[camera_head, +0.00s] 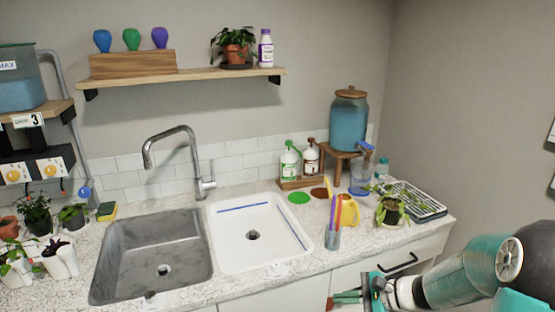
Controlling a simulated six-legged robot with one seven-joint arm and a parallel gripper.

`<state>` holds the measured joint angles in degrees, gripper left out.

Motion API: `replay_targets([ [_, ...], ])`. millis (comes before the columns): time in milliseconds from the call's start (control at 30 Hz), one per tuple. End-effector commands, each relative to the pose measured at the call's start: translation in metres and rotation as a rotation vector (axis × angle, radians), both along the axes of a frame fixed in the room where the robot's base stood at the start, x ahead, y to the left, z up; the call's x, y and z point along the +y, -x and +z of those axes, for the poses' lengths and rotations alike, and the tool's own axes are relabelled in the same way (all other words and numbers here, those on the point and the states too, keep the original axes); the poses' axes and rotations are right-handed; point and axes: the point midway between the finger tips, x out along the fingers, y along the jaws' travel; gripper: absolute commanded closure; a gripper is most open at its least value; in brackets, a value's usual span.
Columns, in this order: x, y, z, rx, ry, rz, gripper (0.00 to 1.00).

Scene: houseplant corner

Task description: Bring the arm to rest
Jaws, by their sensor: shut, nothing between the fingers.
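My arm reaches in from the lower right corner of the view. My gripper (346,298) points left, in front of the cabinet below the counter edge. Its fingers are shut and hold nothing. It appears apart from the counter (300,285) and from everything standing on it.
The counter has a grey sink (140,270) and a white basin (290,240). Close to the front edge stand a cup of tools (332,240), a yellow watering can (348,211), a potted plant (390,212) and a seedling tray (425,207). A drawer handle (400,264) sticks out near my arm.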

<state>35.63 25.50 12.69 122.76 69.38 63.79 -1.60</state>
Motion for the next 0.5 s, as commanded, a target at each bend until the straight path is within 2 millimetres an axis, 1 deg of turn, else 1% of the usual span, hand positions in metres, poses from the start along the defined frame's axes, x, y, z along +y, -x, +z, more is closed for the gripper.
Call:
replay_targets([
  [33, 0.01, 0.01, 0.013, -0.025, 0.067, 0.061, 1.0],
  [200, 0.031, 0.047, 0.042, -0.097, 0.291, 0.255, 1.0],
  [333, 0.04, 0.075, 0.063, -0.16, 0.462, 0.389, 1.0],
  [500, 0.044, 0.111, 0.09, -0.259, 0.684, 0.542, 1.0],
])
